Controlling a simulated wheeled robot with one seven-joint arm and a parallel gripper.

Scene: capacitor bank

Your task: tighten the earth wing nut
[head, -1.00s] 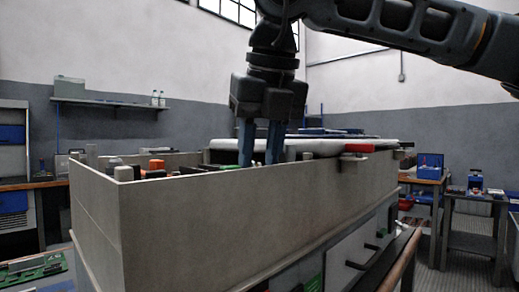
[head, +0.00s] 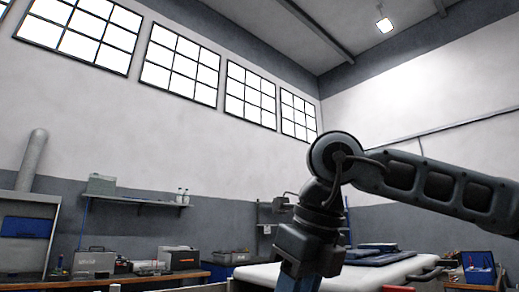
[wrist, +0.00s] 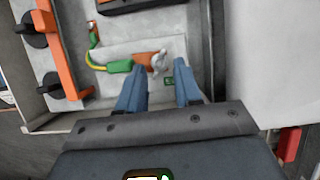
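The pale metal earth wing nut (wrist: 158,61) shows in the wrist view on a copper-orange bar (wrist: 143,60). A green-and-yellow lead (wrist: 97,62) with a green sleeve (wrist: 120,66) runs to that bar from the left. My gripper (wrist: 160,69) is open, its two blue fingers apart on either side of the nut in the picture. I cannot tell whether the fingertips are down at its height, and no contact shows. In the head view my gripper (head: 303,262) is at the bottom edge with its fingertips cut off; the nut is out of that view.
An orange bar (wrist: 55,50) with dark knobs (wrist: 50,84) stands left of the nut. The grey enclosure wall (wrist: 216,50) is close on the right. A white-topped surface (head: 350,278) with dark blue items lies behind my gripper in the head view.

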